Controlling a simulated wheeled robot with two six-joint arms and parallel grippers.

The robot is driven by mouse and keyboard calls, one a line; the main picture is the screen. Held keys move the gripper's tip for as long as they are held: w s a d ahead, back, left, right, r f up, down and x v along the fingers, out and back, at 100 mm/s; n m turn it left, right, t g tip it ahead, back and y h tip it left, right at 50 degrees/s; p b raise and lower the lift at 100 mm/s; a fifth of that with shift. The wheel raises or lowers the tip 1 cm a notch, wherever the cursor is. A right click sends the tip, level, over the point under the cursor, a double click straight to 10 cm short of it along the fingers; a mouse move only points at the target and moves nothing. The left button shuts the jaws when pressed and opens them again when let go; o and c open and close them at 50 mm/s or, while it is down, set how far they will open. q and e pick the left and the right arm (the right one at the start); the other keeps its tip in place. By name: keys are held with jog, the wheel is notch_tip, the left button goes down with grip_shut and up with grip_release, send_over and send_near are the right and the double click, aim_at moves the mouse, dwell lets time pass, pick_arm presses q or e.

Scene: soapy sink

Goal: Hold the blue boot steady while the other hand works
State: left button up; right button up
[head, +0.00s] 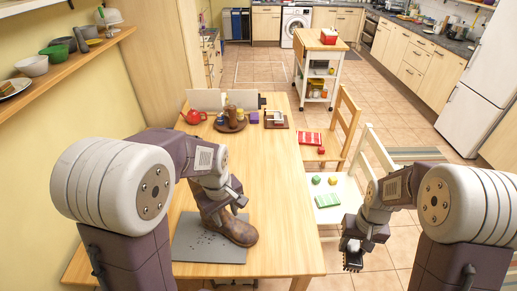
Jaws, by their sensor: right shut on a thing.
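A brown boot (236,229) stands on a grey mat (190,243) at the near end of the wooden table, toe to the right; I see no blue boot. My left gripper (226,203) is at the boot's shaft, over its upper part. Whether its fingers are closed on the shaft cannot be made out. My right gripper (354,246) is off the table's right side, shut on a small brush (353,263) with dark bristles pointing down. The gripper hides most of the brush.
On the far part of the table (275,185) are a red teapot (193,117), a round dark tray (231,127) with brown items, and a purple box (254,117). A white chair (345,211) with green and yellow items stands right. The table's middle is clear.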

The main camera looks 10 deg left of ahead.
pick_arm(q)
jog(key=w+a+r+n+p, duration=0.5)
jog(key=w+a+r+p, duration=0.1)
jog(key=w+r, duration=0.15)
pick_arm(e)
jog(key=r, duration=0.7)
jog(key=shift+w+a+r, duration=0.15)
jog(key=shift+a+r, duration=0.15)
notch_tip(320, 180, up, 2)
jog(key=shift+w+a+r+p, duration=0.1)
jog(key=shift+a+r+p, duration=0.05)
jog(key=shift+p, duration=0.8)
pick_arm(q)
jog(key=n+g+p, duration=0.1)
jog(key=n+p, duration=0.1)
send_over(199, 182)
jog(key=shift+w+a+f, duration=0.1)
jog(key=shift+w+f, duration=0.1)
jog(key=shift+w, duration=0.1)
jog(key=shift+s+a, duration=0.15)
jog(key=shift+s, duration=0.05)
jog(key=shift+s+d+f, duration=0.15)
jog(key=shift+d+f, duration=0.05)
notch_tip(199, 182, down, 12)
jog(key=p, duration=0.2)
jog(key=shift+p, duration=0.4)
pick_arm(e)
jog(key=shift+r, duration=2.5)
